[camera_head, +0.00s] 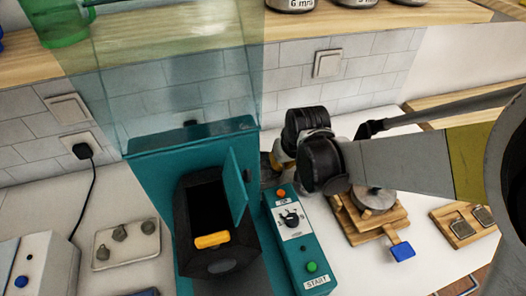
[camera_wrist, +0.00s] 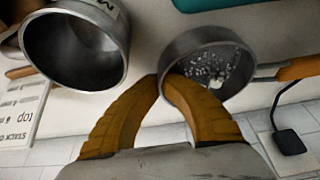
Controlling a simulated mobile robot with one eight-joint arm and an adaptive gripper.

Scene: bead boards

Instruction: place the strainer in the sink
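The round metal strainer (camera_wrist: 212,48) has a speckled floor with pale bits and a wooden handle on its right, in the wrist view. My gripper (camera_wrist: 164,85) has its two orange fingers close together at the strainer's near left wall. One finger is outside the rim and one inside, so it looks shut on that wall. I cannot tell whether the strainer is lifted off the white surface. In the head view my black wrist hides most of the gripper, and I cannot make out the strainer there. No sink can be made out in either view.
A metal bowl (camera_wrist: 75,45) stands left of the fingers. A teal machine (camera_head: 150,170) with a dark open bin (camera_head: 215,255) stands beside a control box (camera_head: 300,240). Stacked wooden boards (camera_head: 365,228) lie to the right. A plug (camera_wrist: 290,142) sits on the tiled wall.

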